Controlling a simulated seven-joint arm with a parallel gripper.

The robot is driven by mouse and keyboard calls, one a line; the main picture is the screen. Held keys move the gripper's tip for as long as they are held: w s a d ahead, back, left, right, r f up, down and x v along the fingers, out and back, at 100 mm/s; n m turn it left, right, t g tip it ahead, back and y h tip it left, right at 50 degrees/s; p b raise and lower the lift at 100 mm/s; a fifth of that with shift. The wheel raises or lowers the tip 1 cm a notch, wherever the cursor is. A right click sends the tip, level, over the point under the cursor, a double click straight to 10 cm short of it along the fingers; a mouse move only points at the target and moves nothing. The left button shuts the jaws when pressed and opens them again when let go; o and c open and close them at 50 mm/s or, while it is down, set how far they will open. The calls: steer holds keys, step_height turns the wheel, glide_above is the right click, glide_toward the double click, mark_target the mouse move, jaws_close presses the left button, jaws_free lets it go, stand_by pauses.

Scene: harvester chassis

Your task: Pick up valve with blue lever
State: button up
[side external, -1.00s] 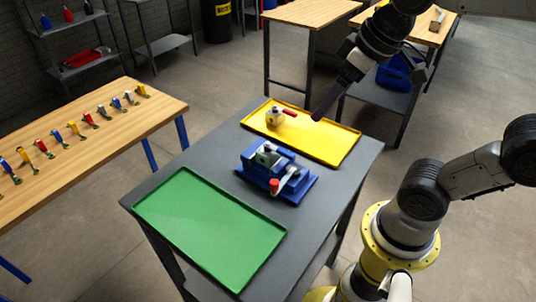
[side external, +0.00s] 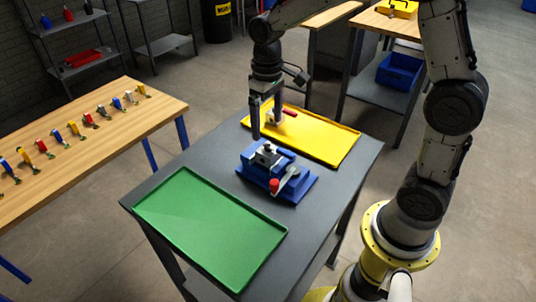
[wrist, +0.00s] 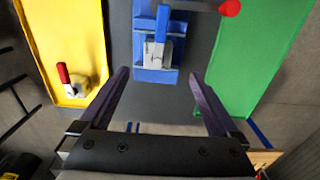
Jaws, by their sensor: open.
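The valve with the blue lever (wrist: 162,22) sits in a blue clamp fixture (wrist: 155,75) in the middle of the table; its body is pale grey in the wrist view. In the side view the valve (side external: 266,156) is at the top of the fixture (side external: 300,186). My gripper (side external: 266,122) points down near the yellow tray's left end, behind the fixture, apart from the valve. In the wrist view its fingers (wrist: 158,75) are spread with nothing between them, and the valve lies ahead of the fingertips.
A valve with a red lever (wrist: 82,84) rests on the yellow tray (wrist: 45,30), close beside my gripper. The fixture has a red knob (side external: 274,184). An empty green tray (side external: 210,230) lies at the front. A wooden bench (side external: 90,160) on the left holds several small valves.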

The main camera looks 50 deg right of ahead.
mark_target(268, 144)
steer(key=f, duration=1)
steer(key=shift+d, duration=0.2)
steer(key=shift+w+r, duration=0.1)
jaws_close()
